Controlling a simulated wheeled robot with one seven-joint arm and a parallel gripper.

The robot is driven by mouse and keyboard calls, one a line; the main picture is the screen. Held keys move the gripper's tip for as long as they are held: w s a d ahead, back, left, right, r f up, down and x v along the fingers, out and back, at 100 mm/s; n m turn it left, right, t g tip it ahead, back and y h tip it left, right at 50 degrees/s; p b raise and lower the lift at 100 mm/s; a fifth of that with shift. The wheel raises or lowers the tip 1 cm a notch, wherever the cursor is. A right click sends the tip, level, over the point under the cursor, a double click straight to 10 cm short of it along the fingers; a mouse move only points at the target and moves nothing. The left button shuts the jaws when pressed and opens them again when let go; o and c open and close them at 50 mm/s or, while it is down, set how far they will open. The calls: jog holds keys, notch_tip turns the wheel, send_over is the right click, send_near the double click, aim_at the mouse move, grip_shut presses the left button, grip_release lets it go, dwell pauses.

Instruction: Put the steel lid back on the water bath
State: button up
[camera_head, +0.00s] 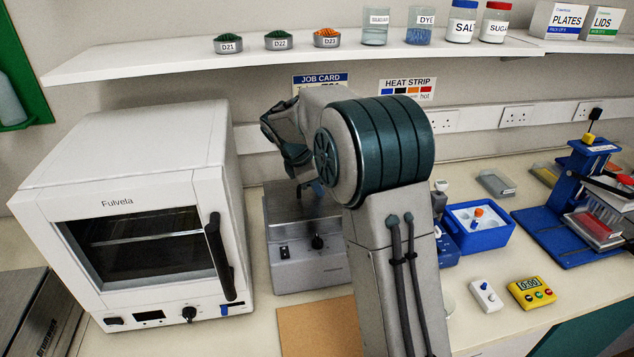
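The steel water bath (308,262) stands right of the white oven, with a black knob and a switch on its front. Its right part is hidden behind my arm. My wrist hangs over the bath, and the small dark end of my gripper (303,187) points down at its top. The fingers are small and partly hidden, so I cannot tell if they are open or shut, or if they hold anything. A grey steel surface (283,205) shows at the top of the bath; I cannot tell whether it is the lid or the bath's own top.
The white oven (130,215) stands close on the left. A brown board (318,328) lies in front of the bath. Right of my arm are a blue ice box (482,240), a yellow timer (532,293) and a blue stand (560,225). A white shelf (180,59) with jars hangs above.

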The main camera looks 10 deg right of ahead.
jog(key=shift+o, duration=0.5)
jog(key=shift+r, duration=0.1)
jog(key=shift+r, duration=0.3)
jog(key=v, duration=1.2)
jog(key=s+d+f+m+y, duration=0.1)
jog(key=s+f+m, duration=0.2)
jog(key=s+m, duration=0.3)
jog(key=s+d+f+m+t+y, duration=0.1)
jog(key=s+m, duration=0.4)
jog(key=s, duration=0.9)
jog(key=s+d+f+m+y, duration=0.2)
jog(key=s+f+m, duration=0.3)
jog(key=s, duration=0.6)
jog(key=shift+d+m+y+b, duration=0.3)
jog(key=shift+d+m+b, duration=0.15)
jog(key=shift+m, duration=0.35)
